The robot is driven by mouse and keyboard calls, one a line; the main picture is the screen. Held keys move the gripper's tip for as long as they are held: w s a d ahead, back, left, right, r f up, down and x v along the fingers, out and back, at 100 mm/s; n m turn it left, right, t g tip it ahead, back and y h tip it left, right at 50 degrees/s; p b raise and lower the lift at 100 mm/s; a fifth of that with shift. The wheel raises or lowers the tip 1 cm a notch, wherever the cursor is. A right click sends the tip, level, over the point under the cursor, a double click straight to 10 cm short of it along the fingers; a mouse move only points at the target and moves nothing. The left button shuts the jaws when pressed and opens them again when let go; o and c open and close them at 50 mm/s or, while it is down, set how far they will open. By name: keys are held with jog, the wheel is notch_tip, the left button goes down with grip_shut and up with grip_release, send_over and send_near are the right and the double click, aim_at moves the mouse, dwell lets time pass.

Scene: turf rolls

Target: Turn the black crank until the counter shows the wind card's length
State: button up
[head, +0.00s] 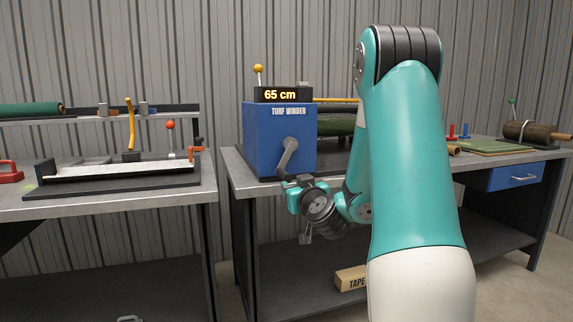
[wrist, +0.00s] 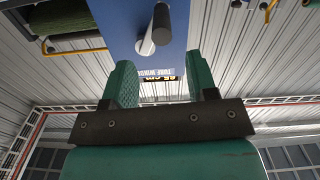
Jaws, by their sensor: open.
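The blue turf winder (head: 268,140) stands on the right-hand bench. Its counter (head: 280,95) reads 65 cm in lit digits. The crank (head: 288,157) is on its front, with a grey arm slanting down and left from the hub; the handle's end is close to my gripper (head: 298,184). In the wrist view my gripper (wrist: 160,68) is open and empty, its two green fingers spread apart. The crank's dark handle (wrist: 161,25) lies beyond the fingertips, roughly in line with the gap and apart from them. I cannot make out a wind card.
The left bench holds a black-based fixture (head: 120,187) and a red handle (head: 10,172). A gap separates the two benches.

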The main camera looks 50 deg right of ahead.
aim_at(289, 178)
jog(key=p+x, duration=0.6)
jog(key=shift+w+d+r, duration=0.1)
jog(key=shift+w+r, duration=0.25)
jog(key=shift+w+d+f+p, duration=0.15)
jog(key=shift+w+d+p, duration=0.05)
jog(key=shift+w+p, duration=0.2)
jog(key=shift+w+d+f+p, duration=0.15)
jog(key=shift+w+d+p, duration=0.05)
jog(key=shift+w+p, duration=0.15)
grip_shut()
